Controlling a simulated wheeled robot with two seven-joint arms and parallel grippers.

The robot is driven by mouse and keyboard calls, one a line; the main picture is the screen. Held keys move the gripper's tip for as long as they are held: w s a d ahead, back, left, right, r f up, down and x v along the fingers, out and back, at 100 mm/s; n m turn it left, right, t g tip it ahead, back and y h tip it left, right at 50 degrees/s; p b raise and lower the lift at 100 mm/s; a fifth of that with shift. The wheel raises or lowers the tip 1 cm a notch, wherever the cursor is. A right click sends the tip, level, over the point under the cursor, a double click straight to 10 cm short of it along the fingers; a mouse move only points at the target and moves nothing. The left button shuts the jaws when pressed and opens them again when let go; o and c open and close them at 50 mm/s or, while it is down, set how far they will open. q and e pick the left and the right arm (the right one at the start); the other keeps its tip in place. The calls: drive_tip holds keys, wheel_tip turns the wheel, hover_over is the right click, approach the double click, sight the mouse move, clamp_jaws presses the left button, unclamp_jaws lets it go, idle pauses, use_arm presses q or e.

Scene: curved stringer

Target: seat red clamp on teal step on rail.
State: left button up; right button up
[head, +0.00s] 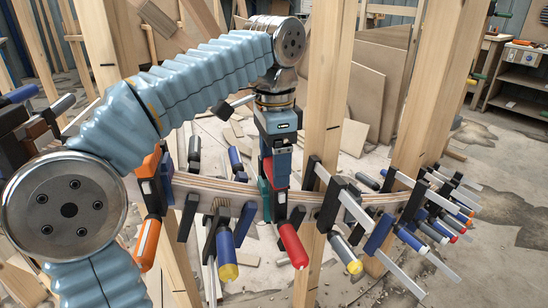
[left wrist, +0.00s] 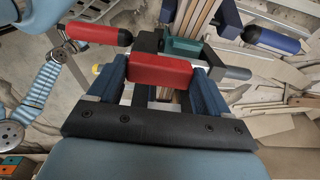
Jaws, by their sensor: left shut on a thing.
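The red clamp has a red handle (head: 293,246) hanging in front of the curved wooden rail (head: 225,189). In the left wrist view its red block (left wrist: 160,70) is between the blue fingers of my left gripper (left wrist: 158,78), which is shut on it. In the head view my left gripper (head: 279,165) points down over the rail. The teal step (head: 264,199) shows at the rail just left of the clamp, and in the left wrist view (left wrist: 184,47) just beyond the red block. I cannot tell whether clamp and step touch. My right gripper is not in view.
Several other clamps line the rail: a blue-and-yellow one (head: 226,256) and an orange one (head: 147,243) on the left, and a crowded group (head: 425,220) on the right. Wooden posts (head: 327,110) stand close by the rail.

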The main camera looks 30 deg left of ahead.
use_arm(q)
drive_tip(key=shift+f, duration=0.45)
drive_tip(key=shift+f+b, duration=0.45)
drive_tip(key=shift+f, duration=0.05)
drive_tip(key=o, duration=1.6)
